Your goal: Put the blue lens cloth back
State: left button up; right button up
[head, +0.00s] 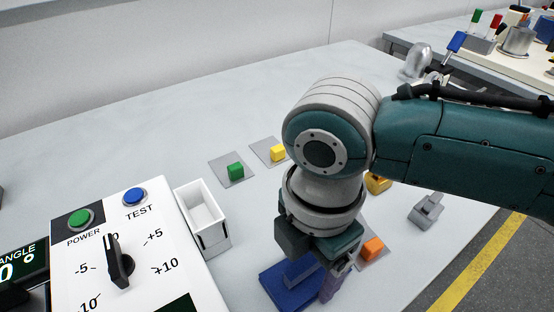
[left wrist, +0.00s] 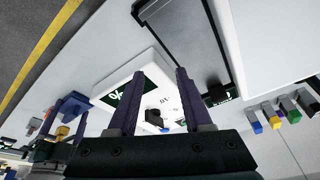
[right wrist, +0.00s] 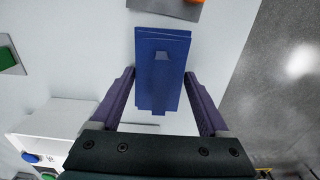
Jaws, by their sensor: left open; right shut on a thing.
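The blue lens cloth (head: 284,289) shows at the lower middle of the head view, partly behind my right gripper (head: 330,278). In the right wrist view, the cloth (right wrist: 163,85) is a flat blue rectangle with a small raised block on top. The fingers of my right gripper (right wrist: 160,74) stand at its two sides, shut on it. A second blue edge shows at its far end; I cannot tell whether that is another layer or something underneath. My left gripper (left wrist: 153,75) is open and empty in its wrist view, with a white panel beyond the fingertips.
A white open box (head: 203,215) stands left of the cloth, beside the control panel (head: 150,260). Green (head: 236,170), yellow (head: 278,153) and orange (head: 373,248) blocks sit on grey pads. A grey metal part (head: 427,210) lies to the right. The table's back left is clear.

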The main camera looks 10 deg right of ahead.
aim_at(309, 260)
jog(key=shift+f, duration=0.15)
jog(key=o, duration=1.1)
jog(key=shift+c, duration=0.2)
jog(key=shift+r, duration=0.55)
notch_tip(309, 260, up, 11)
jog(key=p, duration=0.3)
jog(key=s+a+f+m+t+y, duration=0.1)
jog(key=s+a+m+t+y, duration=0.2)
jog(key=s+m, duration=0.4)
jog(key=s+d+m+h, duration=0.2)
jog(key=s+d+m, duration=0.3)
jog(key=d+m, duration=0.7)
jog(key=shift+d+f+m+t+h, duration=0.2)
jog(key=shift+f+m+t+h, duration=0.15)
jog(key=shift+m, duration=0.25)
